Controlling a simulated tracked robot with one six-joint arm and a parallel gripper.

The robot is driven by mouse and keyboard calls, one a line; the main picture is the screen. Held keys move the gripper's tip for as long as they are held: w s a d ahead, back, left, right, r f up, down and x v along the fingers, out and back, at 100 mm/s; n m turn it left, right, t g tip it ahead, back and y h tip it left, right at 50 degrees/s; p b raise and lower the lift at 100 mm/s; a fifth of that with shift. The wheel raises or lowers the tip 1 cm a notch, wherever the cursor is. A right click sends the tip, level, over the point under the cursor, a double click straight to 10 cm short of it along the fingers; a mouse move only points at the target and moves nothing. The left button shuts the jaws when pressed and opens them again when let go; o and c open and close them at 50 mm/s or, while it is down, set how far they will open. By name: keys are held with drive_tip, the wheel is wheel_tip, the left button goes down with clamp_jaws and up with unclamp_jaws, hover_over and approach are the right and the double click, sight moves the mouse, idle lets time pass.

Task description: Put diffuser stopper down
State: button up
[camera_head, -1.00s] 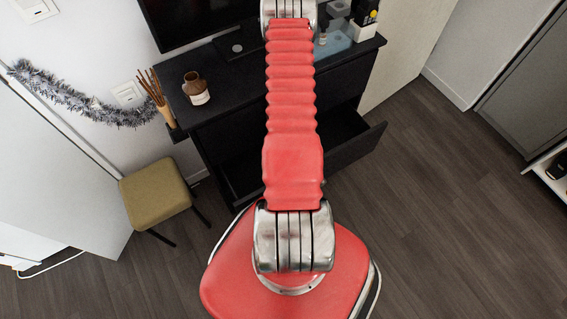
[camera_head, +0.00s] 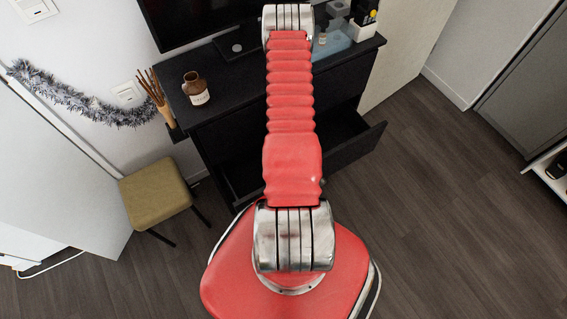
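No diffuser stopper can be made out in the head view. A brown diffuser bottle (camera_head: 195,88) with a pale label stands upright near the left end of the black dresser top (camera_head: 222,95). Thin brown reeds (camera_head: 152,87) stick up just beyond the dresser's left edge, apart from the bottle.
A dresser drawer (camera_head: 350,140) stands open on the right, behind my arm. A dark screen (camera_head: 205,20) stands at the back. Small items and a light blue tray (camera_head: 332,45) sit at the right end. A stool (camera_head: 156,193) stands left. The right floor is clear.

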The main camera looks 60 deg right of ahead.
drive_tip(key=shift+f, duration=0.3)
drive_tip(key=o, duration=1.3)
drive_tip(key=shift+r, duration=0.15)
drive_tip(key=shift+r, duration=0.45)
wheel_tip(320, 180, up, 12)
drive_tip(key=s+a, duration=0.1)
drive_tip(key=shift+s+a, duration=0.15)
idle(0.4)
